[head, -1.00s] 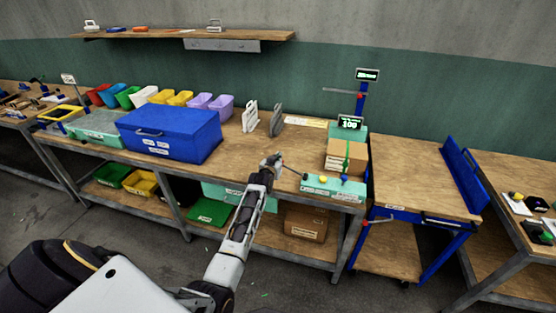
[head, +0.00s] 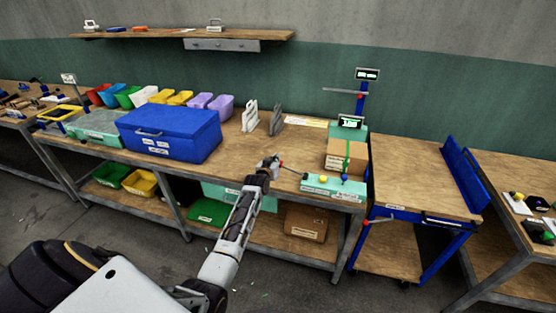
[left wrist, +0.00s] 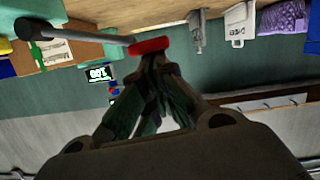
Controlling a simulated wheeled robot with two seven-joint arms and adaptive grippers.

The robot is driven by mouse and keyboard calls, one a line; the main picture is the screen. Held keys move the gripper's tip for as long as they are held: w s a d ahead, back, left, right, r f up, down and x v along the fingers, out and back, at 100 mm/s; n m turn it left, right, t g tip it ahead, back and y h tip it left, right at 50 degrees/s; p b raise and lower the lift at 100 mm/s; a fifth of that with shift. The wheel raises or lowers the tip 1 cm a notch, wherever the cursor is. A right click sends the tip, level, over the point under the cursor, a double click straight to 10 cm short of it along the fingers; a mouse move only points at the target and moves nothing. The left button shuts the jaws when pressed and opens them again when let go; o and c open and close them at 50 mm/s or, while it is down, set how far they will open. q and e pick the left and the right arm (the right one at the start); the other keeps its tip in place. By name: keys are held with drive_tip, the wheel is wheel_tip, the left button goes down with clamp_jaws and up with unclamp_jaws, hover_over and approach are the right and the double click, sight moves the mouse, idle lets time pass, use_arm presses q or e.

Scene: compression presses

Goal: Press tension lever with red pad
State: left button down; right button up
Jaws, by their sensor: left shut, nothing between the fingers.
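The tension lever (head: 293,171) is a dark rod reaching left from a green base unit (head: 333,188) at the bench's front edge. Its red pad (head: 280,163) is at the left end. In the left wrist view, the picture is upside down, and the lever (left wrist: 75,36) runs as a grey rod to the red pad (left wrist: 150,46). My left gripper (head: 271,162) is shut and empty, beside the pad. Its fingertips (left wrist: 155,60) appear right at the pad; I cannot tell whether they touch. My right gripper is not in view.
A strapped cardboard box (head: 346,157) stands behind the base unit, near a press with a blue column (head: 362,98) and lit displays. A big blue box (head: 170,135) and grey upright holders (head: 250,117) stand to the left. A blue-framed cart (head: 415,178) is at the right.

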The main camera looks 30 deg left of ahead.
use_arm(q)
drive_tip(key=f+b, duration=0.1)
drive_tip(key=a+f+n+b, duration=0.1)
drive_tip(key=f, duration=0.1)
drive_tip(key=a+f+n+h+b, duration=0.1)
drive_tip(key=f, duration=0.1)
drive_tip(key=shift+s+f, duration=0.25)
drive_tip(key=shift+s, duration=0.05)
drive_tip(key=shift+f, duration=0.25)
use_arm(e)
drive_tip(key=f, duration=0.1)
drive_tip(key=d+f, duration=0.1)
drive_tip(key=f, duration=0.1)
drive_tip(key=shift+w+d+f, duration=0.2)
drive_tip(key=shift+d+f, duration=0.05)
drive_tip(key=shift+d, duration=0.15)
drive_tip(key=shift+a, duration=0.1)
